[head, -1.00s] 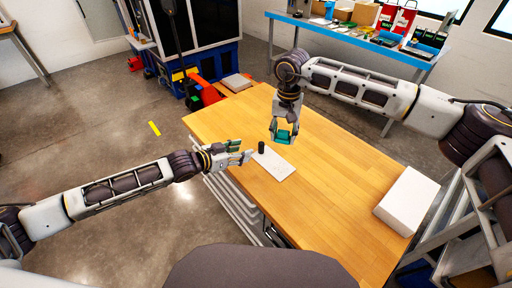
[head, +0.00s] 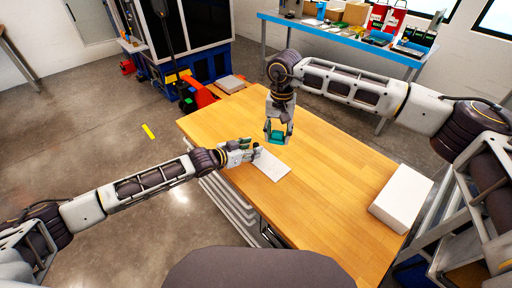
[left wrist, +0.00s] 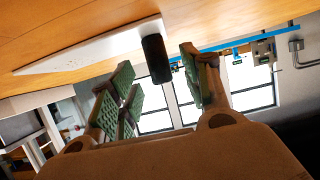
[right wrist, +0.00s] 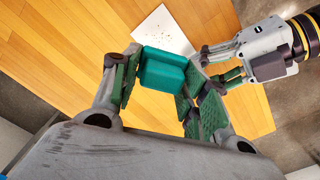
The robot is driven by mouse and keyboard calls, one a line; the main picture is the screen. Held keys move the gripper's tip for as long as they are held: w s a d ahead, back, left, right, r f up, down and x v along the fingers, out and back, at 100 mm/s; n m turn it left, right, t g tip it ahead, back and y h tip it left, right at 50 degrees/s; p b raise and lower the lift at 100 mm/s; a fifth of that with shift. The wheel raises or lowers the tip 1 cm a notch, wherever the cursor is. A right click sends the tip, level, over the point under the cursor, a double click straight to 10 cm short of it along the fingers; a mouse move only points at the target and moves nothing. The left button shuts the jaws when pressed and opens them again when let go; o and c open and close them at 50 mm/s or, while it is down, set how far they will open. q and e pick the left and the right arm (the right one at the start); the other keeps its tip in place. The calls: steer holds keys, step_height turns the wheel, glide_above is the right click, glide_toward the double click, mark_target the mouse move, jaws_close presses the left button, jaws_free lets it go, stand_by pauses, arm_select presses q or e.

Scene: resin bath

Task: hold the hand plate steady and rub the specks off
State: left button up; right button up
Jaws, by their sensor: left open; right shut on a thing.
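The hand plate is a white flat plate (head: 272,167) lying on the wooden table, with a dark upright handle (left wrist: 156,59) at one end. Several small dark specks (right wrist: 172,33) show on the plate in the right wrist view. My left gripper (head: 254,150) is open, with its fingers on either side of the handle and not closed on it. My right gripper (head: 277,137) is shut on a teal block (right wrist: 161,70) and holds it above the table, beyond the plate. The block's underside is hidden.
The wooden table (head: 330,190) is mostly clear. A blue-edged bench (head: 340,38) with goods stands behind.

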arm_select(q)
steer(key=shift+x, duration=1.6)
steer(key=shift+c, duration=0.4)
jaws_close()
steer(key=shift+c, duration=0.2)
jaws_free()
steer(key=c, duration=0.8)
